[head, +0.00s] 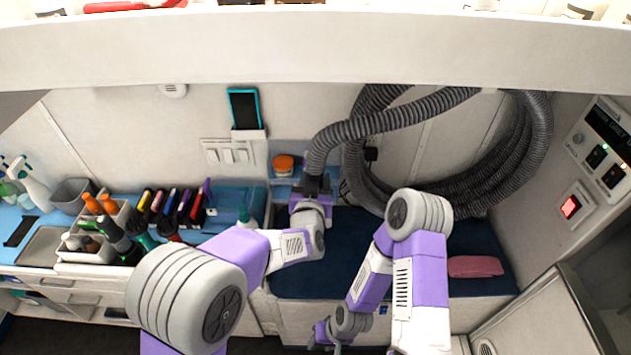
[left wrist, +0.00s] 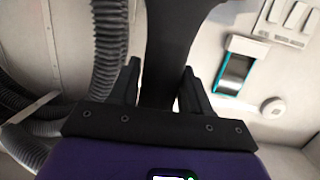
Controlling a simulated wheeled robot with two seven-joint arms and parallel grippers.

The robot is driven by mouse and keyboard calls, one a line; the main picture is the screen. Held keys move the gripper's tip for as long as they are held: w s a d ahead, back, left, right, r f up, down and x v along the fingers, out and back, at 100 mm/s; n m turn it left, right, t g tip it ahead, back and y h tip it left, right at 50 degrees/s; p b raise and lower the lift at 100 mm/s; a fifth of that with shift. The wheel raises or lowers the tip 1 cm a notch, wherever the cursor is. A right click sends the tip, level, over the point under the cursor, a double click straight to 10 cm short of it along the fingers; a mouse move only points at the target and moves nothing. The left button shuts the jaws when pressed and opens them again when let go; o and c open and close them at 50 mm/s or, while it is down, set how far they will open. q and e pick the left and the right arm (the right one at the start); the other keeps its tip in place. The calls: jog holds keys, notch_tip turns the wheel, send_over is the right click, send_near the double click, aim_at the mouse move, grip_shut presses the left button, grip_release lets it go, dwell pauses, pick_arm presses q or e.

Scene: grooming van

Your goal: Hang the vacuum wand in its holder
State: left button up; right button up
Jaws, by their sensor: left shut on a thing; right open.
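My left gripper (head: 313,190) is shut on the dark vacuum wand (head: 318,182), near the back wall above the counter. In the left wrist view the wand (left wrist: 172,45) is a broad dark shape between the two fingers of the left gripper (left wrist: 160,88). The grey ribbed hose (head: 370,125) runs from the wand up and right to a large coil on the wall. My left arm hides most of the wand's lower part. I cannot make out the holder. My right gripper (head: 325,335) is low at the front, open and empty, partly hidden by its arm.
A caddy of bottles (head: 98,225) and a rack of coloured tools (head: 175,210) stand on the left. An orange-lidded jar (head: 284,164) sits by the wall. A pink cloth (head: 474,266) lies on the dark blue mat (head: 480,235) at right. An overhead shelf (head: 300,48) crosses the top.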

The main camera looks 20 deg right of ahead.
pick_arm(q)
jog(key=shift+r, duration=0.15)
jog(key=o, duration=1.7)
jog(key=shift+s, duration=0.1)
jog(key=shift+v, duration=4.9)
